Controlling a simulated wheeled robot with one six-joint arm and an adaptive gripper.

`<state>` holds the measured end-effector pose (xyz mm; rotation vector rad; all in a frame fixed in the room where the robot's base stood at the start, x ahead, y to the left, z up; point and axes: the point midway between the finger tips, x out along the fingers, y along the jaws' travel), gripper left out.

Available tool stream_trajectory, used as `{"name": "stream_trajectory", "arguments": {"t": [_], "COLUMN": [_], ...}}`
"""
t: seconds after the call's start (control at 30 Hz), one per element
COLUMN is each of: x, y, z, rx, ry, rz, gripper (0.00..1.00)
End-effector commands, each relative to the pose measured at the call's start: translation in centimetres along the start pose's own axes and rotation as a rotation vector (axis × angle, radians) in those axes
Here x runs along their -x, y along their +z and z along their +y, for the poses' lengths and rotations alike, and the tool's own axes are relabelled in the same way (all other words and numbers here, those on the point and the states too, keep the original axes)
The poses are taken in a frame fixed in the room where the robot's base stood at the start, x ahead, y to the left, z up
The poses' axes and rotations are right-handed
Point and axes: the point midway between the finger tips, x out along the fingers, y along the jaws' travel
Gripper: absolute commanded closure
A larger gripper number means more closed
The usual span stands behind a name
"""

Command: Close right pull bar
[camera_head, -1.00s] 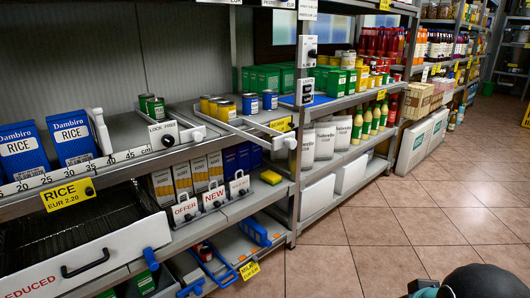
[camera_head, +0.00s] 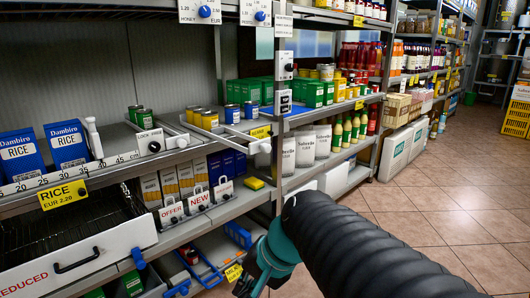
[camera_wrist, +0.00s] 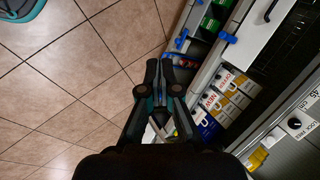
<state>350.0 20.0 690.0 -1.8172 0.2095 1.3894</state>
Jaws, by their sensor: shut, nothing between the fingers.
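The right pull bar (camera_head: 232,140) is a pale bar on the middle shelf. It runs from near the small cans to a white knob end that sticks out past the shelf edge, beneath a yellow tag. A second bar end with a white knob (camera_head: 178,142) sits to its left, beside the LOCK FREE dial (camera_head: 154,146). My gripper (camera_wrist: 159,72) is shut and empty in the wrist view, over the floor beside the lower shelves. In the head view its fingertips are not clear; my wrist is low in front of the rack, right of and below the bar, apart from it.
A white REDUCED drawer (camera_head: 85,262) stands pulled out at lower left. OFFER and NEW signs (camera_head: 198,197) front the shelf below. A rack upright (camera_head: 279,110) stands just right of the bar. Blue-handled trays (camera_head: 205,262) lie low. Open tiled floor (camera_head: 440,180) is at right.

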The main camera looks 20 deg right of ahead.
Motion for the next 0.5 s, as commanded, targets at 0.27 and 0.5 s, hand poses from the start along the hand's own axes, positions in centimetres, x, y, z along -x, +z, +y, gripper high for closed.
{"name": "stream_trajectory", "arguments": {"t": [0.27,0.5], "x": [1.5,6.4], "y": [-10.8,-24.0], "z": [-5.1,-3.8], "rx": [-0.846,-1.416], "ry": [-0.393,-0.816], "rz": [-0.206,-0.377], "gripper": [1.0,1.0]}}
